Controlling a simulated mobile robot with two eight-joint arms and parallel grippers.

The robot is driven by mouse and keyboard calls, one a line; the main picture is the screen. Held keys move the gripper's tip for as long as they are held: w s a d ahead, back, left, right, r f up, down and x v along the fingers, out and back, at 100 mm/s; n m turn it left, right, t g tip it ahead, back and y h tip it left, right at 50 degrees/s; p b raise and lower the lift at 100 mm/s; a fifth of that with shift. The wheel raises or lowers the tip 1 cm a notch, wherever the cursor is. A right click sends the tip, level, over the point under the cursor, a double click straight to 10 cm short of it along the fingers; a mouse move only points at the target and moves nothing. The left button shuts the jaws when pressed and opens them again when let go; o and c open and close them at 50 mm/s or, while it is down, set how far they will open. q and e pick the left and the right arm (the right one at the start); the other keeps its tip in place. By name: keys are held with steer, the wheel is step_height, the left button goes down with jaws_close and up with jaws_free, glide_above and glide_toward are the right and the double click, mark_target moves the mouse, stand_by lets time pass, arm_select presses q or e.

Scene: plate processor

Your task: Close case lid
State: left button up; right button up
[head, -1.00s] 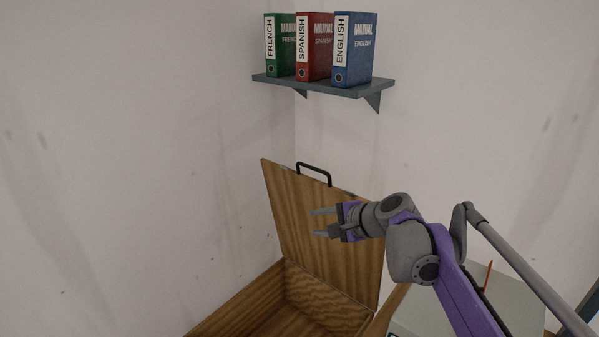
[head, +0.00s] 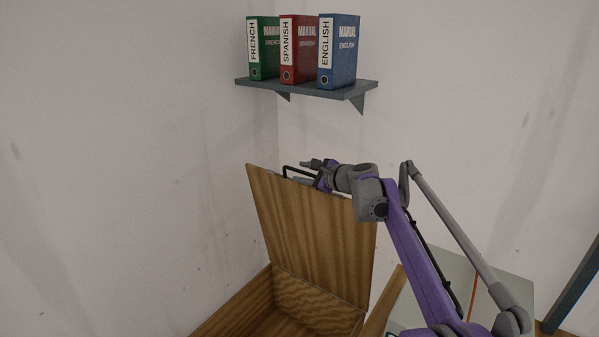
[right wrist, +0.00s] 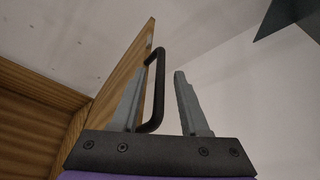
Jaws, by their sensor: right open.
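The wooden case (head: 262,307) stands low in the head view with its lid (head: 310,230) raised upright. My right gripper (head: 313,169) is at the lid's top edge, beside the handle. In the right wrist view my right gripper (right wrist: 158,88) is open, and the handle's bar appears between its two fingers, closer to the left one. Whether a finger touches the handle I cannot tell. My left gripper is out of view.
A wall shelf (head: 310,89) with green (head: 264,48), red (head: 298,50) and blue (head: 338,52) manuals hangs above the lid. A grey surface (head: 515,290) lies right of the case, behind my right arm. Walls stand close behind and left of the case.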

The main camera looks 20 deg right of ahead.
steer(key=shift+x, duration=0.95)
steer(key=shift+c, duration=0.3)
jaws_close()
stand_by(0.5)
